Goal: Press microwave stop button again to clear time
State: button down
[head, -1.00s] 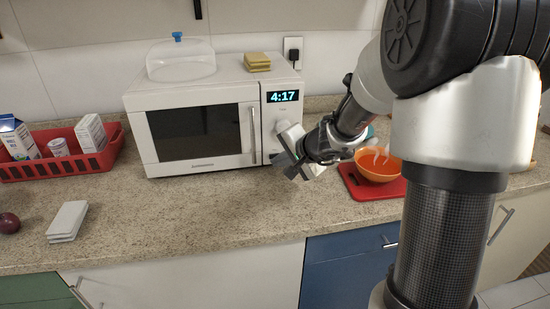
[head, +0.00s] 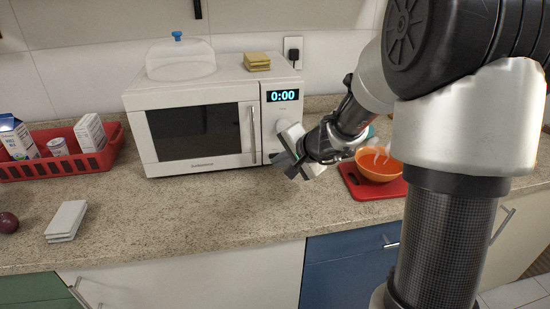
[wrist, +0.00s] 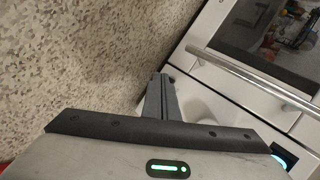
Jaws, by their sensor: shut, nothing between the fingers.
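The white microwave (head: 238,90) stands on the counter with its door shut. Its display (head: 283,96) reads 0:00 in blue digits. My gripper (head: 278,160) is shut and empty, at the lower part of the control panel, right of the door handle (head: 252,130). In the wrist view, the closed fingers (wrist: 161,98) point at the lower microwave front, with the handle (wrist: 250,74) to their right. The gripper hides the stop button and the lower panel; I cannot tell whether the fingertips touch it.
An orange bowl (head: 378,172) sits on a red board (head: 357,186) right of my gripper. A red basket (head: 60,169) with cartons stands at the left. White stacked pieces (head: 66,220) lie near the front left. The counter before the microwave is clear.

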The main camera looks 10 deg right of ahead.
jog(key=shift+s, duration=0.35)
jog(key=shift+s+b, duration=1.6)
jog(key=shift+s, duration=1.45)
jog(key=shift+r, duration=0.1)
jog(key=s+a+r+n, duration=0.1)
jog(key=s, duration=0.1)
jog(key=s+a+r+n, duration=0.1)
jog(key=s+a+n, duration=0.1)
jog(key=s+a+r+n+g+y, duration=0.1)
jog(key=a+r, duration=0.1)
jog(key=shift+s, duration=0.4)
jog(key=s+d+r+n+g+h, duration=0.15)
jog(key=s+n, duration=0.25)
jog(key=s, duration=0.5)
jog(key=s+d+r+n+g+h, duration=0.1)
jog(key=s+d+n+h, duration=0.15)
jog(key=s, duration=0.65)
notch_tip(320, 180, up, 25)
jog(key=p, duration=2.5)
jog(key=shift+s+d+h, duration=0.25)
jog(key=shift+s+h, duration=0.1)
jog(key=shift+h, duration=0.05)
